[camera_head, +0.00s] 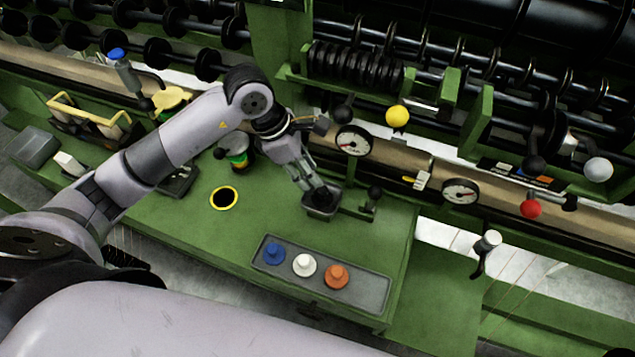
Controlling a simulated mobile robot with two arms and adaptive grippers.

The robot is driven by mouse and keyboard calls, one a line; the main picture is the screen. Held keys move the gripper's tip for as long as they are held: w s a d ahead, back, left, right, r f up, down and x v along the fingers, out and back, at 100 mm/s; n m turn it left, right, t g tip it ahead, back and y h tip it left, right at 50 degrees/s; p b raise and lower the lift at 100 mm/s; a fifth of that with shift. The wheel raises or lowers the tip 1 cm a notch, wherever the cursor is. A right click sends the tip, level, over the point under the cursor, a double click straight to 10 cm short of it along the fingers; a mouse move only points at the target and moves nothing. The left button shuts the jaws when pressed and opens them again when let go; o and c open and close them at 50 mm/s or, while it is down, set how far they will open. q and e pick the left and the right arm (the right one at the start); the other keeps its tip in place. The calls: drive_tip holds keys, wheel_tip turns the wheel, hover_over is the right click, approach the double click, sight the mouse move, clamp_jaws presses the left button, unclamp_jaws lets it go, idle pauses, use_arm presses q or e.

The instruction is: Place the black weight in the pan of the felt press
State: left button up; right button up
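My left gripper (319,192) points down into the small grey square pan (321,213) of the felt press on the green table. A dark piece, which looks like the black weight (320,202), is at its fingertips, inside or just above the pan. The fingers are close around it and hide part of it; whether it touches the pan floor I cannot tell. A grey tray (362,291) in front holds a blue weight (273,255), a white weight (304,265) and an orange weight (336,276); its right end is bare. My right gripper is not in view.
A small black-knobbed post (372,199) stands just right of the pan. A yellow-rimmed hole (223,198) and a green-and-black spool (236,151) lie to the left. Dials (353,141) and a yellow knob (397,115) line the machine behind.

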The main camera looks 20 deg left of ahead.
use_arm(q)
drive_tip(key=v, duration=0.4)
idle(0.5)
